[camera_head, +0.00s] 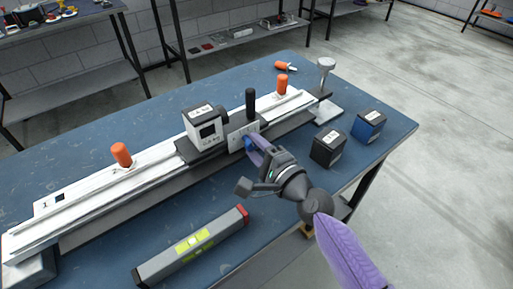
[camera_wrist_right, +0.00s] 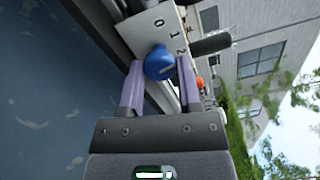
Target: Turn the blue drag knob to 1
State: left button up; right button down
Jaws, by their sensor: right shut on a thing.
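The blue knob (camera_wrist_right: 159,64) sits on a light plate (camera_wrist_right: 150,32) marked 0, 1 and 2. It has a slot-like line on its face; I cannot tell which mark it points at. My right gripper (camera_wrist_right: 160,72) is shut on the knob, with one purple finger on either side of it. In the head view my right gripper (camera_head: 254,149) reaches the plate on the rail carriage from the lower right, and a bit of the blue knob (camera_head: 248,143) shows between the fingers. My left gripper is not in view.
The long white rail (camera_head: 85,202) lies across the blue table (camera_head: 100,258), with orange handles (camera_head: 121,154) and a black lever (camera_head: 250,104). A white-faced box (camera_head: 204,125) sits on the carriage. A spirit level (camera_head: 192,247) and two small boxes (camera_head: 328,147) (camera_head: 369,126) stand nearby.

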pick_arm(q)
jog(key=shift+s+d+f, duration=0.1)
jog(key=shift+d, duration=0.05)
pick_arm(e)
jog(key=shift+n, duration=0.5)
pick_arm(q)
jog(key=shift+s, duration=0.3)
pick_arm(e)
jog(key=shift+c, duration=1.5)
grip_release()
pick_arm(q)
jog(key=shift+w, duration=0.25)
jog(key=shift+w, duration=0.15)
